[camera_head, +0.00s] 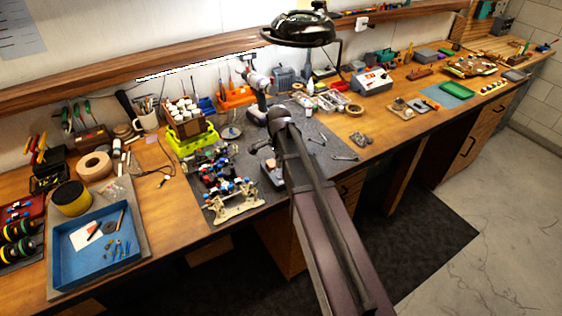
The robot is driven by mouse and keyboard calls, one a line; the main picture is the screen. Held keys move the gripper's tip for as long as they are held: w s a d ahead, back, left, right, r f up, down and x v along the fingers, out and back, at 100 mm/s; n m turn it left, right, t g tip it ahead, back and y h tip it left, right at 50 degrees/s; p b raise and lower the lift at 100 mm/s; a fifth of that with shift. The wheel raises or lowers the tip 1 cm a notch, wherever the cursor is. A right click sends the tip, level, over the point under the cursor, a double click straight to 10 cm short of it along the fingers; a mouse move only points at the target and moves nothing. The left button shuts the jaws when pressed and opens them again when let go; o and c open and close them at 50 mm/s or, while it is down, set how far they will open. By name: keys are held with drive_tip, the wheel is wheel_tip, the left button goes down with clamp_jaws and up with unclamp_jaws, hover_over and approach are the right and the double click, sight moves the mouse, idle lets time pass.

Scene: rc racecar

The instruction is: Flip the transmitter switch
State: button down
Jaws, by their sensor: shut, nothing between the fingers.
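My arm reaches from the bottom edge up over the middle of the workbench, and its far end is above the dark work mat (325,128).
A black lamp (300,28) hangs over the back of the bench. A cordless drill (256,82) and an orange bin (236,96) stand behind the mat. A blue tray (72,274) is at left, a grey instrument box (371,81) at right. Loose tools lie right of my arm.

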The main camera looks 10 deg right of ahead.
sight(280, 176)
drive_tip(key=shift+f+b, duration=2.25)
drive_tip(key=shift+f, duration=0.25)
drive_tip(key=shift+d+f, duration=0.1)
drive_tip(key=shift+d, duration=0.1)
